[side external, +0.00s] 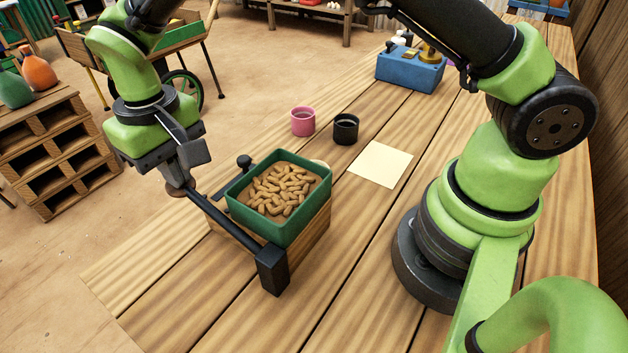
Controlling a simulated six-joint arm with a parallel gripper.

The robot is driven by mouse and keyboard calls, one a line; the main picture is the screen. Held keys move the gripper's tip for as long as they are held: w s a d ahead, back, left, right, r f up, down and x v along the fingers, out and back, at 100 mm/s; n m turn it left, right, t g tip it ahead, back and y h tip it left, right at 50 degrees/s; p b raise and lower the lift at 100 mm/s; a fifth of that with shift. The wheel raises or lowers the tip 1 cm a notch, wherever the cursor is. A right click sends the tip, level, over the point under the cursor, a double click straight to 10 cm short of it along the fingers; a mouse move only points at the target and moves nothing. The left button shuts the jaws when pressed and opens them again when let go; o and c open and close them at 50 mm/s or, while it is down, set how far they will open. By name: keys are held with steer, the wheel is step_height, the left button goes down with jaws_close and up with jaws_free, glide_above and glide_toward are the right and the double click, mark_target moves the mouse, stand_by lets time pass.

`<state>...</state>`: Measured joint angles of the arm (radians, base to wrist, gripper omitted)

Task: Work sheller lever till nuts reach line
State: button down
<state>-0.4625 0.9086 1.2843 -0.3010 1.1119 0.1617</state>
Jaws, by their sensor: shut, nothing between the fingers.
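The sheller is a wooden box (311,235) on the bench with a green hopper (289,233) on top. Brown unshelled nuts (276,190) are heaped in the hopper. A black lever (232,222) runs along the sheller's near left side, from a black block (272,270) to a brown round end at the far left. My gripper (181,182) is shut and empty, pointing down at that lever end. It appears to touch it or hover just above; I cannot tell which. No fill line shows.
A pink cup (303,121), a black cup (345,129) and a cream sheet (380,164) lie beyond the sheller. A blue box (410,72) stands farther back. A black knob (244,162) rises behind the hopper. The bench front is clear.

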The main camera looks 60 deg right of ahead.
steer(key=shift+w+f, duration=0.2)
steer(key=shift+f, duration=1.15)
steer(key=shift+w+f, duration=0.15)
steer(key=shift+f, duration=1.2)
steer(key=shift+s+r, duration=0.2)
steer(key=shift+r, duration=1.7)
steer(key=shift+s+r, duration=0.15)
steer(key=shift+r, duration=1.7)
steer(key=shift+f, duration=0.15)
